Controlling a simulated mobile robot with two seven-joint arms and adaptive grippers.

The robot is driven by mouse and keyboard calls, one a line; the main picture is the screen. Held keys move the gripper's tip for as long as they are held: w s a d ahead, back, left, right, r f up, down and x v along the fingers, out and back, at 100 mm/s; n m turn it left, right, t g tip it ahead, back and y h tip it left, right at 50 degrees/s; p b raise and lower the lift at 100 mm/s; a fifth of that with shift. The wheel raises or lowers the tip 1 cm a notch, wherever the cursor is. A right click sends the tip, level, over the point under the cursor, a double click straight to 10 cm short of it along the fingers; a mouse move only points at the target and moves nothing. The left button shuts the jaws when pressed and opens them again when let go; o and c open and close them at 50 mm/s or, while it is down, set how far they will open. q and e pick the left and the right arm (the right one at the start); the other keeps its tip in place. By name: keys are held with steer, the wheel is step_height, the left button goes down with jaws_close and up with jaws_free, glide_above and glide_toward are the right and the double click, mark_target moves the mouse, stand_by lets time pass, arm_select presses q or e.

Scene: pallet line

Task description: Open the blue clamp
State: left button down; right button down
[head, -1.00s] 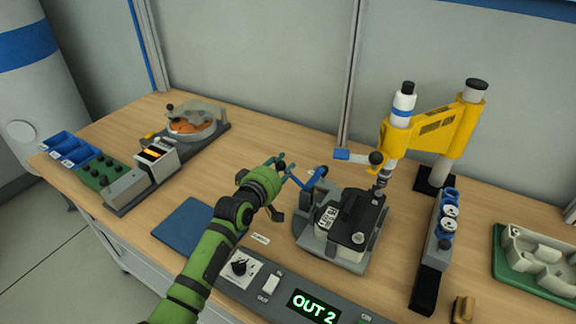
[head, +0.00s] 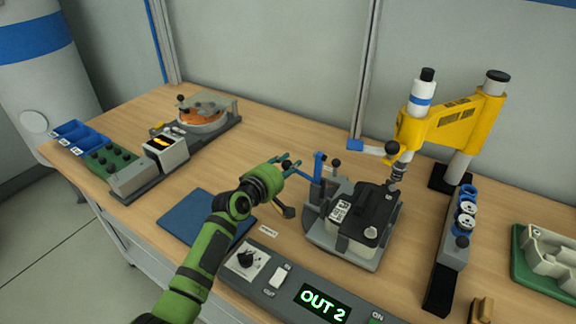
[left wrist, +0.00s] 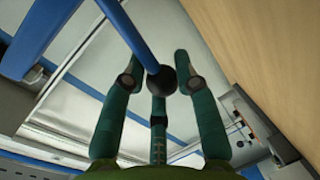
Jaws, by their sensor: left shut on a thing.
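The blue clamp (head: 319,168) stands at the left side of a grey fixture (head: 325,238) holding a black-topped box (head: 370,208). My left gripper (head: 289,163) is just left of the clamp. Its teal fingers, also in the wrist view (left wrist: 162,72), are shut on the knob. The fingers hide part of the knob. My right gripper is not in view.
A yellow press (head: 452,122) stands behind and right of the fixture. A control panel (head: 300,290) reading OUT 2 lies in front. A blue mat (head: 200,222) lies left. A grey rack (head: 458,240) stands right. The table's back middle is clear.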

arm_select(q)
steer(key=shift+a+f, duration=0.2)
steer(key=shift+f, duration=0.15)
steer(key=c, duration=1)
jaws_free()
steer(key=shift+f, duration=0.15)
steer(key=shift+s+d, duration=0.1)
steer(key=shift+d, duration=0.05)
steer(key=v, duration=1.2)
steer(key=shift+r, duration=0.25)
steer(key=shift+f, duration=0.1)
